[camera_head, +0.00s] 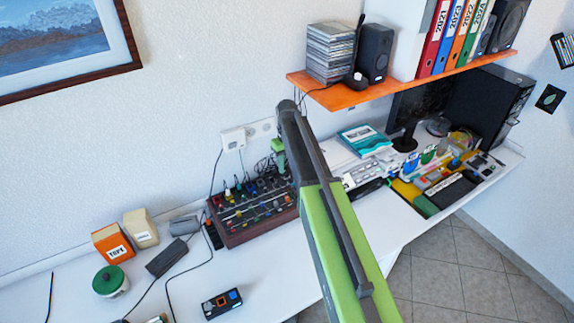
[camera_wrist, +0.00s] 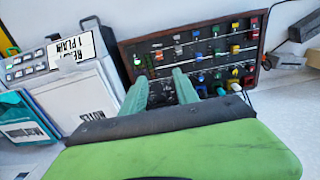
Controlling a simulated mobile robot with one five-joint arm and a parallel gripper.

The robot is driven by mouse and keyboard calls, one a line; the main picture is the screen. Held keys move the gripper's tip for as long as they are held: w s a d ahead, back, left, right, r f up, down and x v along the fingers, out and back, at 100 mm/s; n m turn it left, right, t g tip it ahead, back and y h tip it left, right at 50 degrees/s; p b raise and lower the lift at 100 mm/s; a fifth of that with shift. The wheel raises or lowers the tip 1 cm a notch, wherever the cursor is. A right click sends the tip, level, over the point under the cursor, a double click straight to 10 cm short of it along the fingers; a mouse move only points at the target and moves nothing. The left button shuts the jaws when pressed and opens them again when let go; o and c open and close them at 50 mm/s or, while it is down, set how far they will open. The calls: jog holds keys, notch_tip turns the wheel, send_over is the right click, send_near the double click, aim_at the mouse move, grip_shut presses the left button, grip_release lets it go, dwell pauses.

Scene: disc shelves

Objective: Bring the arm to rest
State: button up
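My arm, green and dark grey, reaches from the bottom of the head view up to the middle. My gripper (camera_head: 279,158) points down beside the wall, at the back of the desk near the mixer, and is partly hidden by my arm. In the wrist view its two green fingers (camera_wrist: 160,80) stand apart with nothing between them. The black mixer (camera_wrist: 195,55) with coloured knobs lies beyond the fingertips. It also shows in the head view (camera_head: 252,212). I cannot tell the exact gap between the fingertips and the mixer.
An orange shelf (camera_head: 350,96) with a stack of disc cases (camera_head: 330,52) and a black speaker (camera_head: 374,53) is right of my arm. The white desk (camera_head: 262,275) holds an orange box (camera_head: 113,243) and a green-lidded jar (camera_head: 110,282). Floor (camera_head: 440,262) is free at lower right.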

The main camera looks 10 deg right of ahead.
jog(key=shift+f, duration=0.1)
jog(key=s+a+f+m+b, duration=0.1)
jog(key=s, duration=1.1)
jog(key=s+f+m+b, duration=0.1)
jog(key=s+m, duration=0.1)
jog(key=s, duration=1)
jog(key=shift+s+a+f+m+b, duration=0.2)
jog(key=shift+a+f+m+b, duration=0.1)
jog(key=shift+a+f+b, duration=0.1)
